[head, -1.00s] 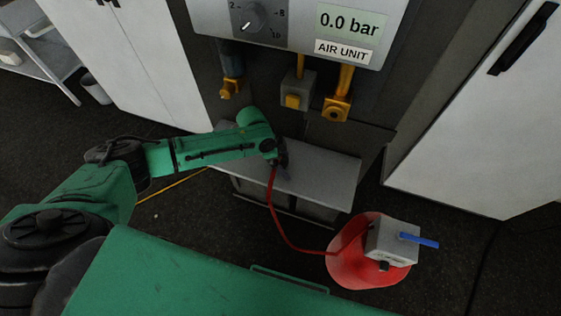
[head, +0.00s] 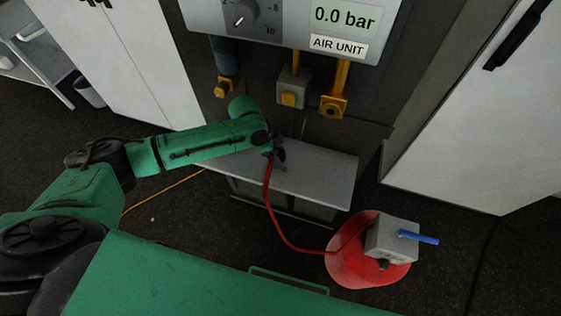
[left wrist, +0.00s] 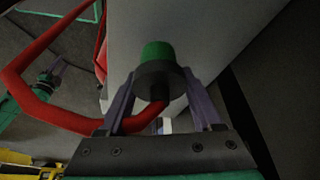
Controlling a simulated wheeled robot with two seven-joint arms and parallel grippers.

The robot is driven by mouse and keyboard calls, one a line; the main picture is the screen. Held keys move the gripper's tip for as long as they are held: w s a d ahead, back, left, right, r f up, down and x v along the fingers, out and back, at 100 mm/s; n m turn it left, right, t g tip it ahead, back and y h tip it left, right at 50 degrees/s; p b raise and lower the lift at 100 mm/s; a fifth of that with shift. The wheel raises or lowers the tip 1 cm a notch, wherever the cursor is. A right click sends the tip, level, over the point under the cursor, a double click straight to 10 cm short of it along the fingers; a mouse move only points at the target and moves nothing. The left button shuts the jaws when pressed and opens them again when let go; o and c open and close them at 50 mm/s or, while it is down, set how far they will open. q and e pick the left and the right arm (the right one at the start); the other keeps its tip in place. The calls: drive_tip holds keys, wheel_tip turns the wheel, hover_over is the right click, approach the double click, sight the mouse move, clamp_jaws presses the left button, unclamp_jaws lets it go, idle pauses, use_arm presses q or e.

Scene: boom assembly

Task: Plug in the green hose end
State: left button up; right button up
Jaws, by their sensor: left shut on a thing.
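The green hose end (left wrist: 157,52) is a short green tip on a dark round collar in the left wrist view. My left gripper (left wrist: 155,82) is shut on it, one finger on each side. In the head view my left gripper (head: 277,156) is over the grey bench, below the air unit (head: 338,43), with the hose end hardly visible. A red hose (head: 270,205) runs from it to a red body with a grey box (head: 392,240). Yellow fittings (head: 222,88) (head: 333,105) hang under the air unit, apart from the hose end. A small gripper-like shape (left wrist: 50,73) shows at left, too small to read.
A grey block with a yellow front (head: 291,95) hangs between the fittings. The grey bench (head: 320,175) looks clear. White cabinets (head: 470,130) flank the unit. A blue lever (head: 418,237) sticks out from the grey box. A yellow line (head: 165,192) lies on the floor.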

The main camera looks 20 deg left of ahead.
sight(283, 154)
use_arm(q)
wheel_tip(283, 154, up, 3)
drive_tip(key=shift+r+b, duration=0.2)
drive_tip(key=shift+b, duration=0.2)
drive_tip(key=s+a+p, duration=0.1)
drive_tip(key=s+p, duration=0.2)
drive_tip(key=s, duration=1.6)
drive_tip(key=shift+s+r, duration=0.25)
drive_tip(key=shift+s, duration=0.15)
drive_tip(key=shift+w, duration=0.15)
